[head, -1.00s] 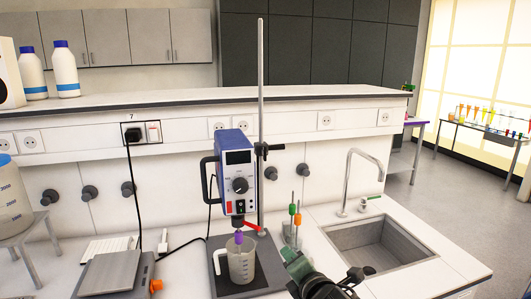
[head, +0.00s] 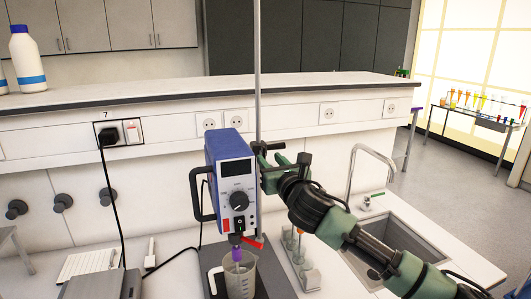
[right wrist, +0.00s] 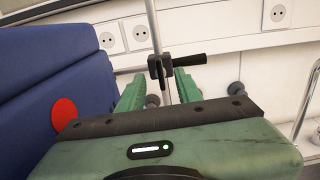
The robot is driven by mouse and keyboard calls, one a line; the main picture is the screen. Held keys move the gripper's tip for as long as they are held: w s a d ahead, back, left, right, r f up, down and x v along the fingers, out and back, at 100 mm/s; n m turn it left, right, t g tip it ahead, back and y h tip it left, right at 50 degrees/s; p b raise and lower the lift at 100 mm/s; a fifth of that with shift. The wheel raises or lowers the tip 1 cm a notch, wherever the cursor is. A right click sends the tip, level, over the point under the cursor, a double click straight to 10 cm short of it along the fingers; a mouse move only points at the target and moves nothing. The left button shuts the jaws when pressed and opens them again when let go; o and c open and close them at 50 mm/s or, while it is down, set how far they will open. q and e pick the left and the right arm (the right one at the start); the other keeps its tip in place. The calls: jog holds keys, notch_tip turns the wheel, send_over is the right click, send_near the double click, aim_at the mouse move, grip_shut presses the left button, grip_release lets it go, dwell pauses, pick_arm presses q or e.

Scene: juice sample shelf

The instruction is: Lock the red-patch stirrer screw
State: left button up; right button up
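The overhead stirrer (head: 232,190), blue and white with a round knob, hangs on an upright metal rod (head: 257,70). In the right wrist view its blue housing shows a round red patch (right wrist: 64,112). A black clamp (right wrist: 157,66) sits on the rod, with a black screw handle (right wrist: 188,60) sticking out to the right. My right gripper (head: 272,165) is beside the stirrer at clamp height. In the wrist view its green fingers (right wrist: 159,82) are apart and empty, one on each side of the clamp; contact cannot be told. My left gripper is not in view.
A clear beaker (head: 238,277) stands under the stirrer's purple coupling and red lever (head: 250,242). A holder with stirring tools (head: 300,260) stands below my right arm. The sink (head: 400,240) with its tap is to the right. A raised shelf (head: 200,93) runs behind.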

aim_at(265, 154)
jog(key=x, duration=0.3)
jog(key=shift+a+f, duration=0.1)
jog(key=shift+f, duration=0.1)
jog(key=shift+w+a+p, duration=0.15)
jog(key=shift+w+p, duration=0.2)
jog(key=shift+w, duration=0.45)
jog(key=shift+c, duration=0.6)
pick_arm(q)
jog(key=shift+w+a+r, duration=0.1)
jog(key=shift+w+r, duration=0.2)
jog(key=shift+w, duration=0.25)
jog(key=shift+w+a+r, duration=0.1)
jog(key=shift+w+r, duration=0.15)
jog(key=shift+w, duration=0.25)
pick_arm(e)
grip_shut()
